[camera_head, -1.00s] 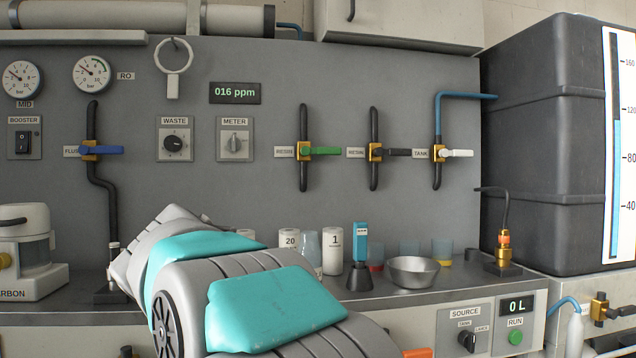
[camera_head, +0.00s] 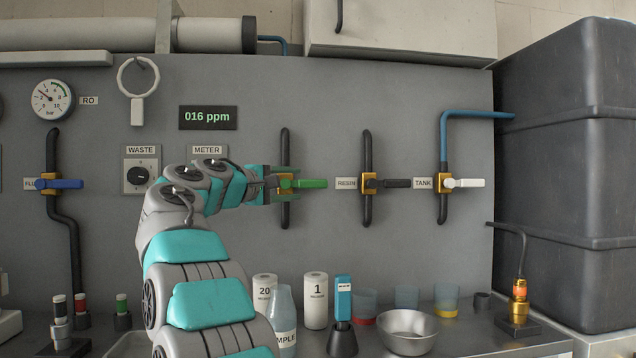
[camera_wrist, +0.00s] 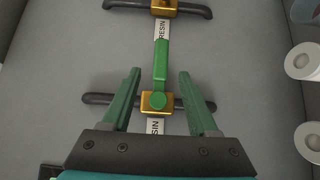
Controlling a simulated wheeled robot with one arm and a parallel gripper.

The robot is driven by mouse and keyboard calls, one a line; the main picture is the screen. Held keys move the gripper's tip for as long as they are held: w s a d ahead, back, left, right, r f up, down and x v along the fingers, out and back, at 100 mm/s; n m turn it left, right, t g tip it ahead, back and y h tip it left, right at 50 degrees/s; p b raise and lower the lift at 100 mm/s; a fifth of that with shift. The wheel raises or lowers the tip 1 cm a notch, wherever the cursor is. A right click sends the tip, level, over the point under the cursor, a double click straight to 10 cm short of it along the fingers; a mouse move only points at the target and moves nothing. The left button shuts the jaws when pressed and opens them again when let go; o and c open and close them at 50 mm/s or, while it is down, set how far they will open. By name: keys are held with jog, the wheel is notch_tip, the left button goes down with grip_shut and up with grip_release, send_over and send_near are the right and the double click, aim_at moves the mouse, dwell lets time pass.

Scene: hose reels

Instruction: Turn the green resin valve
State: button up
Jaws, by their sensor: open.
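The green resin valve has a gold body and a green lever (camera_head: 313,183) on a black vertical pipe on the grey panel. The lever points right, across the pipe. My gripper (camera_head: 288,184) is at this valve, in front of its body. In the wrist view my gripper (camera_wrist: 160,75) has its two green fingers apart, one on each side of the green lever (camera_wrist: 161,62). Gaps show between the lever and both fingers. The gold body (camera_wrist: 157,101) and the round green hub also lie between the fingers. My gripper partly hides the valve body in the head view.
A black-levered resin valve (camera_head: 395,183) and a white-levered tank valve (camera_head: 465,183) are to the right. A blue-levered flush valve (camera_head: 60,184) is at left. Bottles, cups and a metal bowl (camera_head: 407,330) stand on the counter below.

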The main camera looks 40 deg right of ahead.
aim_at(309, 184)
jog(key=p+x, duration=0.1)
jog(key=x, duration=0.5)
jog(key=shift+w+d, duration=0.15)
jog(key=shift+d, duration=0.1)
jog(key=shift+f, duration=0.1)
grip_shut()
dwell(1.1)
